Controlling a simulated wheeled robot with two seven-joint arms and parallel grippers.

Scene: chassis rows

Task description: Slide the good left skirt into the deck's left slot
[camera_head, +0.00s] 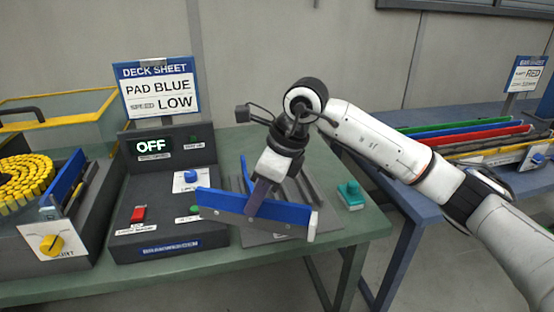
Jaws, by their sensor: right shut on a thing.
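My right gripper (258,195) is shut on a long blue skirt (280,212). The skirt lies crosswise in the picture, with a pale end at its right. It is in front of and over the grey deck (325,222); whether it touches the deck cannot be told. The deck rests on the green table and shows raised ridges running away from me. Another narrow blue strip (245,172) shows behind the held skirt at the deck's left side. The deck's left slot is largely hidden by the gripper and skirt. My left gripper is not in view.
A control box (160,225) reading OFF stands left of the deck, with a deck sheet sign (157,90) behind it. A teal button block (350,195) sits right of the deck. A blue table (400,160) holds several coloured strips. Yellow parts (22,182) are far left.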

